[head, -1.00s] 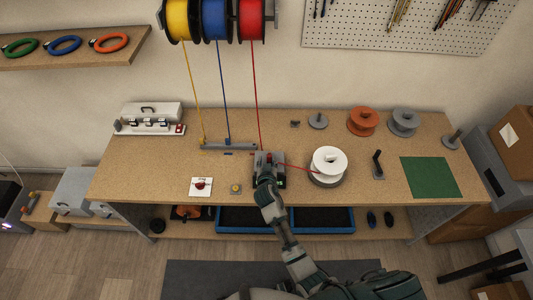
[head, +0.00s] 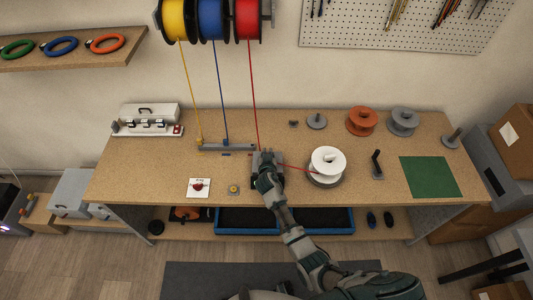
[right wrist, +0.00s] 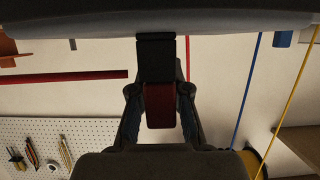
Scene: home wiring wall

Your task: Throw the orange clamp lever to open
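The grey clamp block (head: 278,157) sits on the workbench at the end of the red wire, largely covered by my right gripper (head: 266,171). The orange lever cannot be made out in the head view. In the right wrist view a dark red-orange block, apparently the clamp lever (right wrist: 160,106) in shadow, stands between the fingers of my right gripper (right wrist: 160,88). The fingers flank it closely on both sides and look shut on it. A black piece (right wrist: 156,55) lies just beyond it. My left gripper is not in view.
A white spool (head: 326,163) stands right of the clamp, with red wire running to it. A grey wire rail (head: 226,146) is behind. Yellow, blue and red wires hang from spools above.

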